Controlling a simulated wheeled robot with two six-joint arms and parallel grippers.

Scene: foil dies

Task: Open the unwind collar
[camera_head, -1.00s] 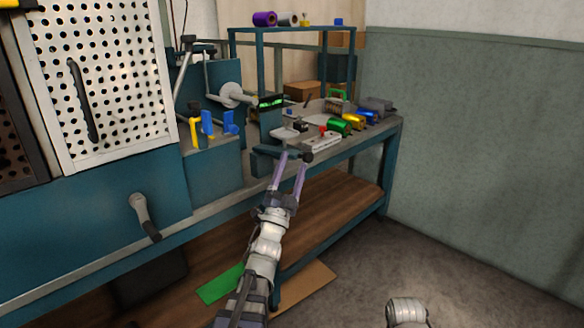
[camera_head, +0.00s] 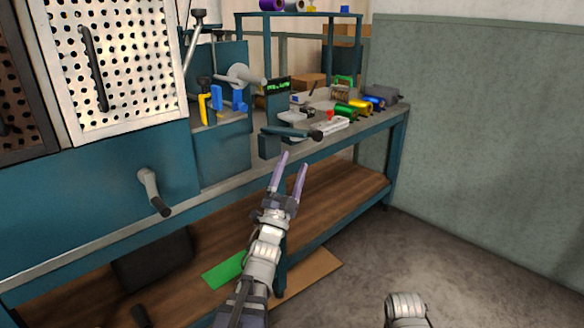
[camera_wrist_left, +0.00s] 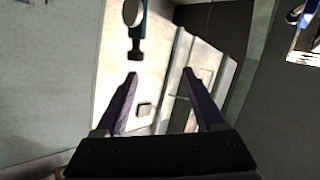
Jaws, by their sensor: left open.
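A grey disc with a short shaft (camera_head: 240,76), which looks like the unwind hub, sticks out of the blue machine in the head view. I cannot tell for sure which part is its collar, or whether that is open. A dark lever with a black knob (camera_head: 290,132) projects at the bench's front edge. My left gripper (camera_head: 294,160) is open and empty, its fingers pointing up just below this lever in the picture. In the left wrist view its fingers (camera_wrist_left: 160,73) are spread with nothing between them. A dark-tipped part (camera_wrist_left: 135,46) shows beyond them. My right gripper is out of view.
Yellow and blue brackets (camera_head: 217,104) stand left of the lever. A crank handle (camera_head: 152,192) sticks out of the machine front. Green, gold and blue rolls (camera_head: 358,107) lie on the bench at right. The floor (camera_head: 430,245) on the right is clear.

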